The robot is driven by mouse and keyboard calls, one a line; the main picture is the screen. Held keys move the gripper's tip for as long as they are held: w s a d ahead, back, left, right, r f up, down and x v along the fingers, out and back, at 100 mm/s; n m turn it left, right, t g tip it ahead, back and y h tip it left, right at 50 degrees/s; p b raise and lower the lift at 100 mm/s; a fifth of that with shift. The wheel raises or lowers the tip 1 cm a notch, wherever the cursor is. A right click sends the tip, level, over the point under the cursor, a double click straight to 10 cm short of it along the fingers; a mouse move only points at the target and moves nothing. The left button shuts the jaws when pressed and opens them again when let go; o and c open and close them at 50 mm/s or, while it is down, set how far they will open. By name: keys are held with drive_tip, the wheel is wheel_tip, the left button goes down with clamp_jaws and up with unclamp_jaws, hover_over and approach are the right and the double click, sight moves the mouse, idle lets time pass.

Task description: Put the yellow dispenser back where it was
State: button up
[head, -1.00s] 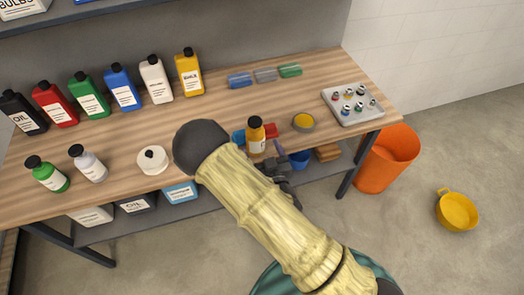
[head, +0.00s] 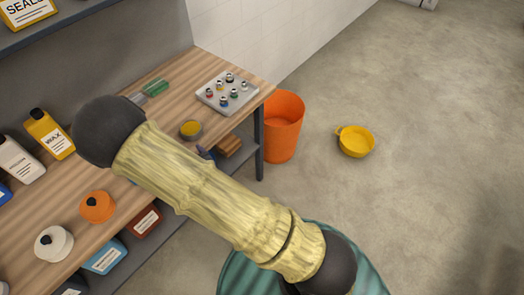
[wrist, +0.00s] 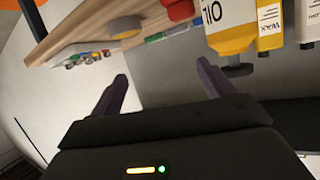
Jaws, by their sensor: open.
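The yellow dispenser (wrist: 232,40) shows in the wrist view at the upper right, upside down in the picture, with a dark cap and a white label that seems to read OIL. It is beyond my right-hand finger, apart from it. In the head view it is hidden behind my arm. My gripper (wrist: 163,86) is open, with nothing between its two purple fingers. In the head view my arm hides nearly all of the gripper. The wooden bench top (head: 160,105) runs under my arm.
A yellow WAX bottle (head: 49,134), white pot (head: 53,243) and orange pot (head: 97,207) stand on the bench. A round tin (head: 190,130) and grey tray (head: 227,94) are further right. An orange bin (head: 283,128) and yellow pan (head: 356,142) stand on open floor.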

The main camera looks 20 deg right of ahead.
drive_tip(key=s+d+r+m+g+h, duration=0.1)
drive_tip(key=d+r+g, duration=0.15)
drive_tip(key=d, duration=0.25)
drive_tip(key=s+d+r+m+g+h, duration=0.1)
drive_tip(key=d+m+g+h, duration=0.15)
drive_tip(key=d, duration=0.25)
drive_tip(key=s+d+r+g, duration=0.3)
drive_tip(key=s+d+r, duration=0.1)
drive_tip(key=s+d, duration=0.1)
drive_tip(key=s+d+r+n+g, duration=0.1)
drive_tip(key=s+d+r+g, duration=0.1)
drive_tip(key=s+d+r, duration=0.2)
drive_tip(key=s, duration=0.3)
drive_tip(key=shift+s+d+r+g, duration=0.2)
drive_tip(key=shift+s+d+g, duration=0.2)
drive_tip(key=shift+o, duration=0.3)
drive_tip(key=shift+n, duration=0.25)
